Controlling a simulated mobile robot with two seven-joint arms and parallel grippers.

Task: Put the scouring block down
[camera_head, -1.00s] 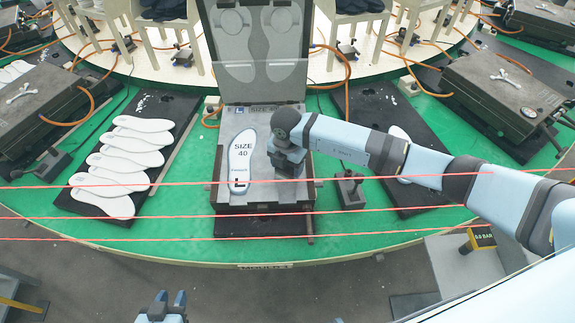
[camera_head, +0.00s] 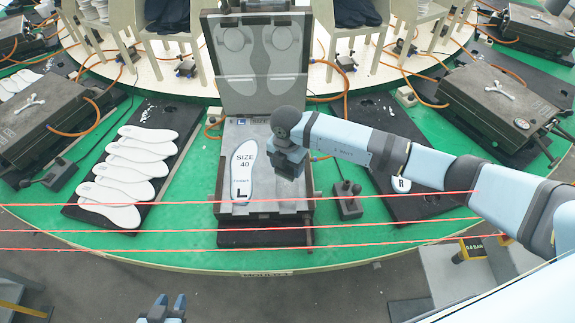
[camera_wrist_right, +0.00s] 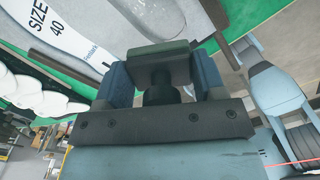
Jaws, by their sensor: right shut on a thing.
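My right gripper (camera_head: 289,166) is over the right half of the open mould (camera_head: 307,205). It is shut on the scouring block (camera_wrist_right: 160,54), a dark grey block between the blue fingers in the right wrist view. In the head view the gripper and wrist largely hide the block, and I cannot tell whether it touches the mould. A white insole (camera_head: 242,175) marked SIZE 40 and L lies in the mould's left half. My left gripper (camera_head: 168,307) is at the bottom edge, open and empty, its two fingers apart.
The mould's lid (camera_head: 256,65) stands raised behind. A black mat (camera_head: 170,165) with several white insoles lies left. Red lines cross the front.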

